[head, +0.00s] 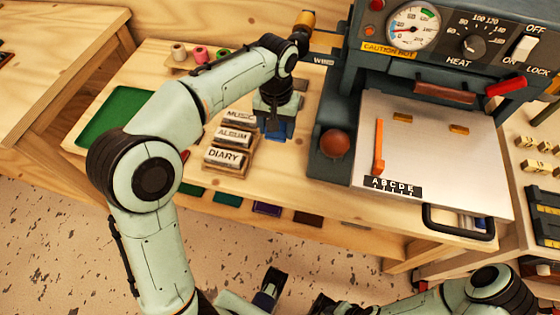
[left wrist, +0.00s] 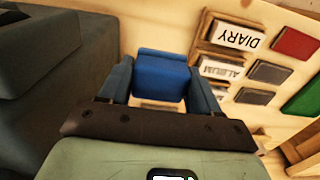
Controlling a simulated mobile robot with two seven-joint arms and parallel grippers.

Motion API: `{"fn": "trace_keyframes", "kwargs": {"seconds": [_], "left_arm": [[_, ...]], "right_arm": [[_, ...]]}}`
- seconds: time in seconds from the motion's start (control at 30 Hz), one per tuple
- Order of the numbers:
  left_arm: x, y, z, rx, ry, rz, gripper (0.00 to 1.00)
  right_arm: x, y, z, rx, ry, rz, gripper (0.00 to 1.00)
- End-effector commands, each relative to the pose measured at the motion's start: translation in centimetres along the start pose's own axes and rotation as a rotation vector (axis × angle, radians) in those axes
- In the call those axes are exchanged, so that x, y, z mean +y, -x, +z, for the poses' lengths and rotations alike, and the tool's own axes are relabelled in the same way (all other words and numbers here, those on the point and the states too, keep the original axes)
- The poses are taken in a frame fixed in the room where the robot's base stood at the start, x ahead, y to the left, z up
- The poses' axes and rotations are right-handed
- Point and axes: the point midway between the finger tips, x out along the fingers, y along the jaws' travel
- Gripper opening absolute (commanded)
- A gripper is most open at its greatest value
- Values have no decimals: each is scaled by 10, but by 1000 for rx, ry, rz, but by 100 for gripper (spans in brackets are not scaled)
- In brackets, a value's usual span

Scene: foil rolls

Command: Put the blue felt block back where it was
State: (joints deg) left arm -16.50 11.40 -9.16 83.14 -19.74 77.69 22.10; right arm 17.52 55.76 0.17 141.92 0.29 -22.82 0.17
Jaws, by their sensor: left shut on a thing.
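The blue felt block (left wrist: 160,75) is between the two fingers of my left gripper (left wrist: 158,84) in the left wrist view. In the head view my left gripper (head: 275,125) is shut on it, pointing down between the label blocks and the press. Arm and fingers hide most of the block there; I cannot tell whether it touches the bench. My right gripper (head: 268,290) shows partly at the bottom of the head view, low over the floor; its jaw opening is unclear.
Holders labelled MUSIC, ALBUM and DIARY (head: 226,157) stand just left of the left gripper. The heat press (head: 430,150), with a red-brown knob (head: 335,143), stands close on the right. A green mat (head: 115,115) and foil rolls (head: 200,54) lie further left.

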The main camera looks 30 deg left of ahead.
Motion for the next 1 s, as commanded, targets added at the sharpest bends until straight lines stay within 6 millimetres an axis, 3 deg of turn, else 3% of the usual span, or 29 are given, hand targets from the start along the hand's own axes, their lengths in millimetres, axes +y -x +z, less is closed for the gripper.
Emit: {"fn": "trace_keyframes", "kwargs": {"seconds": [0.1,0.33,0.63,0.9,1.0], "left_arm": [[-1,-37,1,-7,2,-3,34],[-1,-94,1,-5,1,-2,34],[-1,-124,0,-2,1,-1,34],[0,-169,0,-3,0,-1,34],[0,-174,0,-1,1,-1,34]], "right_arm": [[2,-8,-4,10,1,-2,43],[2,-16,-10,28,3,-6,43],[2,-19,-13,35,4,-8,43],[3,-26,-17,46,5,-11,43],[3,-26,-18,48,5,-11,43]]}}
